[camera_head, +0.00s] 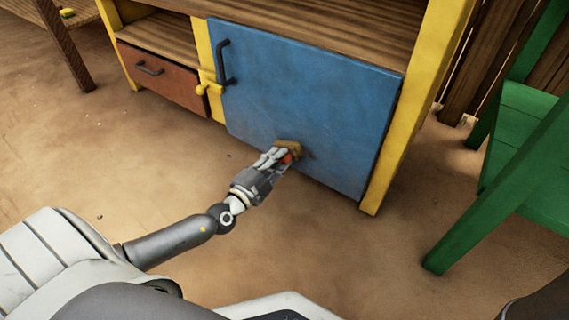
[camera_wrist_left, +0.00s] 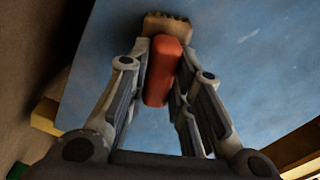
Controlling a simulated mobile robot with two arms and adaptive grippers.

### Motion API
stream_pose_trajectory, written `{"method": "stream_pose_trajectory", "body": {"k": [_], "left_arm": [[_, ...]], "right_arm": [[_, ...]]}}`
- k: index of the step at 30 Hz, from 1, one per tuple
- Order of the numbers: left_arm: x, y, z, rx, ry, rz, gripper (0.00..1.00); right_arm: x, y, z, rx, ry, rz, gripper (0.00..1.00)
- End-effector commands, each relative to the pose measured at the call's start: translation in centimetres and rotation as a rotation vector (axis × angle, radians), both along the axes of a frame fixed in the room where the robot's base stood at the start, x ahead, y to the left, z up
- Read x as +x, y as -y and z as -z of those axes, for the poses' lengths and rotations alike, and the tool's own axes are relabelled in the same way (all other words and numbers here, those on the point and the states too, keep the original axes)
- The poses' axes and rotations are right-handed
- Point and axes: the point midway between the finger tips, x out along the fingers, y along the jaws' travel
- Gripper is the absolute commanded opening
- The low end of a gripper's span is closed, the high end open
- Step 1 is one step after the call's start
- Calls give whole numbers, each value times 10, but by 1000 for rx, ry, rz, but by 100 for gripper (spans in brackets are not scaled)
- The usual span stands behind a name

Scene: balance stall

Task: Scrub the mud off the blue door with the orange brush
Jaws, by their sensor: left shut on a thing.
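The blue door (camera_head: 310,95) is shut on the front of the stall, with a dark handle at its upper left. A dark smudge, perhaps mud, shows low on the door beside the brush. My left gripper (camera_head: 284,156) is shut on the orange brush (camera_head: 290,145) at the lower middle of the door. In the left wrist view the brush (camera_wrist_left: 163,70) sits between the fingers, its tan bristles against or very near the blue door (camera_wrist_left: 240,60). The gripper hides part of the brush. My right gripper is not in view.
A brown drawer (camera_head: 160,78) and a yellow latch (camera_head: 209,88) are left of the door. A yellow post (camera_head: 415,90) borders it on the right. A green chair (camera_head: 520,150) stands farther right. The dirt floor before the door is mostly clear.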

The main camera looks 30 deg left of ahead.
Motion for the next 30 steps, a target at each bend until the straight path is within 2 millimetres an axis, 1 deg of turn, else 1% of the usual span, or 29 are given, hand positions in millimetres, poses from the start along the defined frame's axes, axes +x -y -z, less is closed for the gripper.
{"method": "stream_pose_trajectory", "body": {"k": [1,4,14,17,24,30], "left_arm": [[2,-6,-3,4,6,-5,2],[1,-9,-2,2,6,-4,2],[-1,-7,-13,-1,4,-2,2],[-1,-1,-13,-3,3,-1,2],[-2,21,-12,-4,1,0,2],[-2,30,-12,-1,1,1,2]], "right_arm": [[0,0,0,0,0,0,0],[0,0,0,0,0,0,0],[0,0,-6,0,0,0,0],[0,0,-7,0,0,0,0],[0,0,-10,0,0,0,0],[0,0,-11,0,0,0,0]]}}
